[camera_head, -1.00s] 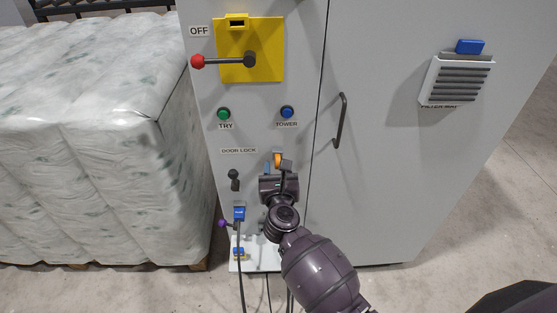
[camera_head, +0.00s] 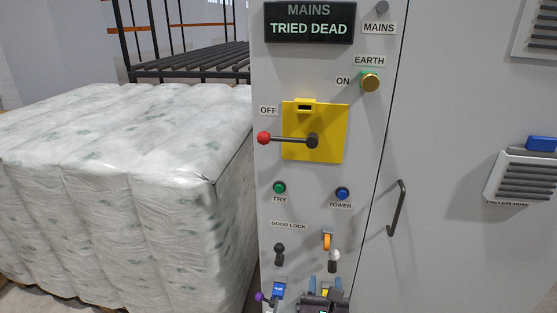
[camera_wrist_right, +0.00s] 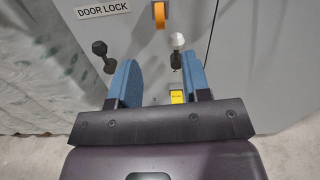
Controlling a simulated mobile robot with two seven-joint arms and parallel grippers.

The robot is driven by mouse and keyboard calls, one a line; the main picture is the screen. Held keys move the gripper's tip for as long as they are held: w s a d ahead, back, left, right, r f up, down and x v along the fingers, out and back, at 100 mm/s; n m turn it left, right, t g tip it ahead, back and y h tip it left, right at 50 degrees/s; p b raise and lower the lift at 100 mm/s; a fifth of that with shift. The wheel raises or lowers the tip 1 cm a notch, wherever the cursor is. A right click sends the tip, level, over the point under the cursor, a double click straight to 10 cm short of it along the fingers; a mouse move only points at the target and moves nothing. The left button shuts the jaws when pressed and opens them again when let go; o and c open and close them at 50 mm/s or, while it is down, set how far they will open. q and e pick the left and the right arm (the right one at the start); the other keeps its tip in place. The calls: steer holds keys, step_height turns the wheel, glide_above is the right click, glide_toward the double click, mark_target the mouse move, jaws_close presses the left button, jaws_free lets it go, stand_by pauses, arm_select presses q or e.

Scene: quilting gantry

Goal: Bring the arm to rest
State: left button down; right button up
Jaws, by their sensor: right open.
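My right gripper (camera_head: 324,284) shows at the bottom edge of the head view, in front of the lower part of the grey cabinet (camera_head: 450,120). Its blue fingers are spread, with nothing between them; they also show in the right wrist view (camera_wrist_right: 163,85). A white-topped knob (camera_head: 334,257) is just above the fingertips, apart from them as far as I can tell. A black knob (camera_head: 279,250) is to the left, and an orange tab (camera_head: 327,240) is above. My left gripper is out of view.
The yellow switch plate (camera_head: 328,150) has its red-tipped lever (camera_head: 264,138) pointing left at OFF. The display (camera_head: 310,22) reads MAINS TRIED DEAD. A door handle (camera_head: 397,208) sticks out at the right. A wrapped pallet stack (camera_head: 120,180) stands close on the left.

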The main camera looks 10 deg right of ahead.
steer(key=a+r+n+t+y, duration=0.3)
steer(key=a+r+n+y, duration=0.15)
steer(key=n, duration=0.95)
steer(key=s+d+f+n+g, duration=0.4)
steer(key=s+d+f+n, duration=0.4)
steer(key=s+f+n, duration=0.2)
steer(key=s+d+f+n+g, duration=0.5)
steer(key=s+d+f+n, duration=0.4)
steer(key=n, duration=0.6)
steer(key=shift+s+f, duration=0.4)
steer(key=shift+s, duration=0.5)
steer(key=shift+a+y, duration=0.1)
steer(key=shift+y, duration=0.15)
